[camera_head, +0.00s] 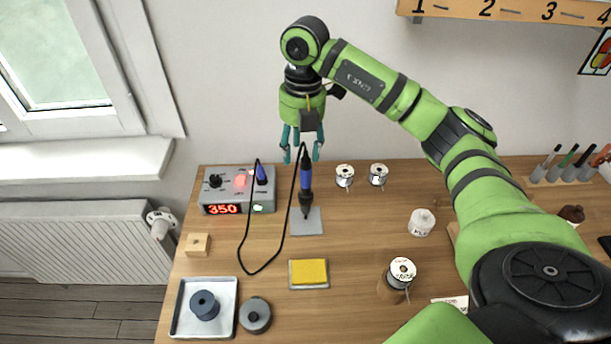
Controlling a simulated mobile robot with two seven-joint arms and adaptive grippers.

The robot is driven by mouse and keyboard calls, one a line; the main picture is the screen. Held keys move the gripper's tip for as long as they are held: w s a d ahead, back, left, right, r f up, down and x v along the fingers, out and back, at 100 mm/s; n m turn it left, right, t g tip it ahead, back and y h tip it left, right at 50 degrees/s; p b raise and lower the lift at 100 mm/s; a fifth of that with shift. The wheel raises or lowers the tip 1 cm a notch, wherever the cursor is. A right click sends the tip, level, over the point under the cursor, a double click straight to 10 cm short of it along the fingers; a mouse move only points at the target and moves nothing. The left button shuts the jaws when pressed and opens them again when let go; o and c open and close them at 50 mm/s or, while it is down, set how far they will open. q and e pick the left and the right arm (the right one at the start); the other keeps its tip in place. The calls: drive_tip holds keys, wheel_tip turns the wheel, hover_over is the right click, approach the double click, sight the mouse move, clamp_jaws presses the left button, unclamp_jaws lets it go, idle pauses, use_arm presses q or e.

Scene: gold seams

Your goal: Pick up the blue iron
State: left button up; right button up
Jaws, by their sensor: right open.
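The blue iron (306,181) stands upright, with a blue grip and a black lower part, over a small grey plate (313,225) at the back of the table. A black cord runs from its top. My right gripper (302,157) hangs above it, pointing down, with its teal fingers open. The iron's top shows between the fingertips in the picture; I cannot tell whether they touch it. My left gripper is not in view.
A soldering station (237,190) reading 350 stands left, with the looping cord (241,240) in front. A yellow sponge (309,272), solder spools (345,175) and a white tray (184,310) share the table. Bare wood lies around the sponge.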

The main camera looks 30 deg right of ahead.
sight(306, 160)
drive_tip(key=shift+s+d+f+h+b, duration=0.15)
drive_tip(key=shift+d+f+h+b, duration=0.2)
drive_tip(key=shift+d+f, duration=0.5)
drive_tip(key=shift+a+f, duration=0.15)
drive_tip(key=shift+f, duration=0.1)
drive_tip(key=shift+s+a+f+p, duration=0.1)
drive_tip(key=shift+f+p, duration=0.2)
drive_tip(key=shift+f, duration=0.15)
drive_tip(key=shift+s+a+f+p, duration=0.1)
drive_tip(key=shift+f+p, duration=0.2)
drive_tip(key=shift+f, duration=0.1)
wheel_tip(306, 160, down, 5)
drive_tip(key=shift+d+r+p, duration=0.1)
drive_tip(key=shift+r+p, duration=0.1)
drive_tip(key=shift+p, duration=0.95)
drive_tip(key=shift+w+f, duration=0.1)
drive_tip(key=shift+f, duration=0.15)
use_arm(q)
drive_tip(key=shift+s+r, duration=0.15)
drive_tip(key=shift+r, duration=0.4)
use_arm(e)
clamp_jaws()
